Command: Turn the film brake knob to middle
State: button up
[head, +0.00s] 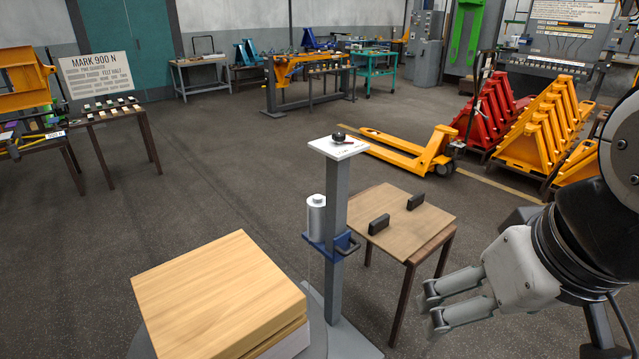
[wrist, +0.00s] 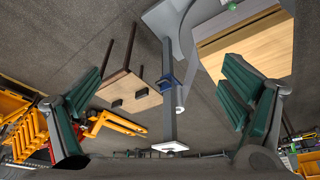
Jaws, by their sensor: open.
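The film brake knob (head: 338,137) is a small dark knob on a white plate (head: 345,150) that tops a grey post (head: 333,205). A red pointer shows beside it; the exact setting is too small to read. My gripper (head: 432,305) is at the lower right in the head view, apart from the knob, lower in the picture and to its right. In the wrist view my gripper (wrist: 163,78) has its green-padded fingers wide apart with nothing between them. The white plate (wrist: 170,147) shows there, near the bottom; the knob is not clear.
A film roll (head: 316,215) sits on a blue carriage (head: 326,246) on the post. A wooden stack (head: 215,285) stands at front left. A small table (head: 415,232) with two black blocks stands right of the post. A yellow pallet truck (head: 400,155) is behind.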

aim_at(338, 137)
jog(key=i+l, duration=0.1)
jog(key=l, duration=0.45)
jog(key=i+l+u, duration=0.15)
jog(key=l, duration=0.4)
jog(key=i+l, duration=0.1)
jog(key=l, duration=0.4)
jog(key=i+l+u, duration=0.1)
jog(key=i+l, duration=0.15)
jog(key=i+l+u, duration=0.1)
jog(key=l, duration=0.3)
jog(key=i+l+u, duration=0.1)
jog(key=i+l, duration=0.25)
jog(key=i+l+u, duration=0.15)
jog(key=l, duration=0.25)
